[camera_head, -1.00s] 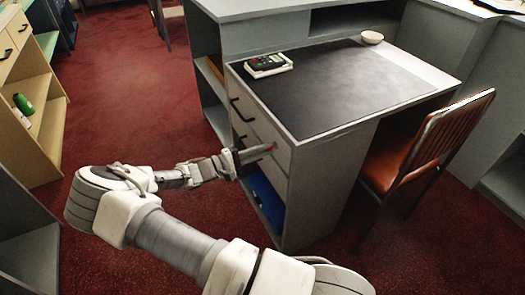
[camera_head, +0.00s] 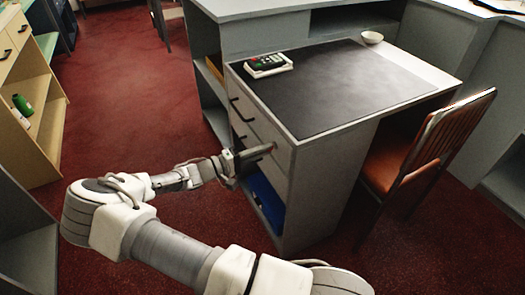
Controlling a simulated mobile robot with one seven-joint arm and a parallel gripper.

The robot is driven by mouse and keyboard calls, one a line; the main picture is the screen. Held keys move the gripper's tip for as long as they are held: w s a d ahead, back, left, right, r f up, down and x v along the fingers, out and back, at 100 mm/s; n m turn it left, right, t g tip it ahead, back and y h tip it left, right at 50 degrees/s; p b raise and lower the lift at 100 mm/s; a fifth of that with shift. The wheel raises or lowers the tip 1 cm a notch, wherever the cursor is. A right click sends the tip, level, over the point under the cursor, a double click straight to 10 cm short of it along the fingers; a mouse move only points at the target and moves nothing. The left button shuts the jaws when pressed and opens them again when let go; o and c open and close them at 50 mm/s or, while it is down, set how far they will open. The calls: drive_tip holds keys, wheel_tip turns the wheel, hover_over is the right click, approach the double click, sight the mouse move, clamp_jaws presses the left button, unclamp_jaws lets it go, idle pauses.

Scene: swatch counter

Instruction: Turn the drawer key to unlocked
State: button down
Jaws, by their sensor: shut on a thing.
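The grey desk's drawer stack (camera_head: 262,122) faces left, with dark bar handles (camera_head: 241,111) on its drawers. My gripper (camera_head: 268,149) is at the front of a lower drawer, near its right end. It is shut on the drawer key, of which only a small reddish bit (camera_head: 273,146) shows at the fingertips. The fingers hide most of the key and the lock, so the angle of the key cannot be told.
A brown chair (camera_head: 420,150) is at the desk's right. A blue thing (camera_head: 266,200) lies in the open space below the drawers. Red carpet to the left is clear.

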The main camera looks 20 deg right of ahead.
drive_tip(key=c, duration=0.9)
unclamp_jaws()
drive_tip(key=shift+a, duration=0.15)
drive_tip(key=a+p, duration=0.1)
drive_tip(key=a, duration=1)
drive_tip(key=a+p, duration=0.1)
drive_tip(key=a, duration=0.5)
drive_tip(key=shift+s+a+p, duration=0.1)
drive_tip(key=shift+s+p, duration=0.2)
